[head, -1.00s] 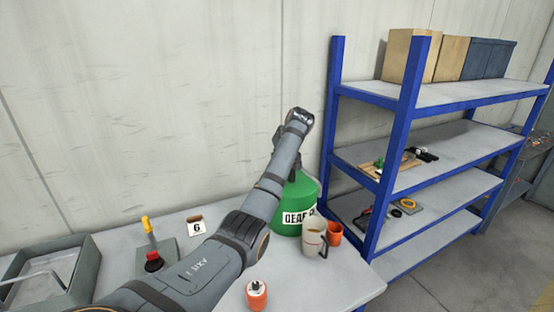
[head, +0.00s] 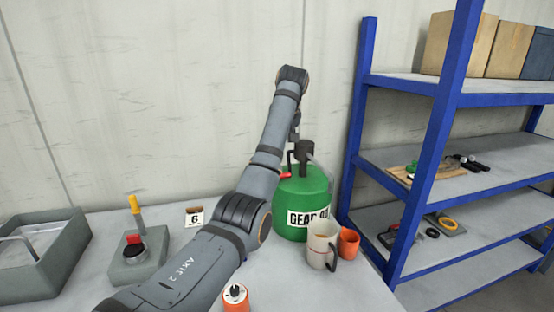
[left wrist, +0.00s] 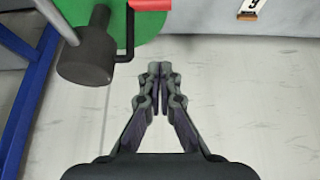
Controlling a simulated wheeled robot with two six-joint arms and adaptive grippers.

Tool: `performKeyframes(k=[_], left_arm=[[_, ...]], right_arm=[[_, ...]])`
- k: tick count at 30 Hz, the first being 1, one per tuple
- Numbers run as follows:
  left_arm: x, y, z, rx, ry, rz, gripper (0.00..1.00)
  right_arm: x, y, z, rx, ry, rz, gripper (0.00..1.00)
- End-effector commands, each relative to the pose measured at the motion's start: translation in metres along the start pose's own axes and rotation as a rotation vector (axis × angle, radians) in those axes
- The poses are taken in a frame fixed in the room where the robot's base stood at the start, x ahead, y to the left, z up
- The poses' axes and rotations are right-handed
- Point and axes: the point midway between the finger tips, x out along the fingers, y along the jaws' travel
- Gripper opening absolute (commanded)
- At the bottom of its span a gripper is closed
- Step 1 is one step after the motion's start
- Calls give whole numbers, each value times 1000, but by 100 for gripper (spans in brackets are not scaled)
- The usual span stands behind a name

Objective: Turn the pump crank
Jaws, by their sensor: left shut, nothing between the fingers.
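The green drum (head: 316,193) with a "GEAR OIL" label stands on the bench by the wall. A dark pump head (head: 304,150) sits on top of it. The black crank with a red handle (head: 285,175) sticks out on the pump's left side. In the left wrist view the pump head (left wrist: 88,58) is at upper left, with the red crank handle (left wrist: 150,5) at the top edge. My left gripper (left wrist: 159,70) is shut and empty, apart from the crank, with the pale wall behind it. In the head view my arm hides most of this gripper. My right gripper is not in view.
A cream mug (head: 318,240) and an orange cup (head: 349,242) stand right in front of the drum. An orange can (head: 235,298) is at the front edge. A blue shelf (head: 360,130) stands right.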

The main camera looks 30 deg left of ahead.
Motion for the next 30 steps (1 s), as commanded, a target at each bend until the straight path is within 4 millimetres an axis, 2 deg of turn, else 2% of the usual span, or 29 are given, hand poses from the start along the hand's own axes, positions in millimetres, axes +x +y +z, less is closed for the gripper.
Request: performKeyframes(k=[2,5,11,13,17,21,25,30], left_arm=[[14,-1,1,1,-4,-5,0],[35,0,1,1,-5,-5,0],[79,-1,0,1,-5,-5,0],[93,-1,1,0,-4,-5,0],[85,0,20,1,1,-1,0],[80,0,33,1,0,-2,0],[78,0,38,0,0,-1,0],[77,0,39,0,-1,-1,0]], right_arm=[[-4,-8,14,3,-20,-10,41],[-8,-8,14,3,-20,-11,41],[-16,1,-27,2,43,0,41],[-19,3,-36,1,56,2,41],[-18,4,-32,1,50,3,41],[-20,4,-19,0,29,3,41],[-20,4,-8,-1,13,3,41],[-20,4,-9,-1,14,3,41]])
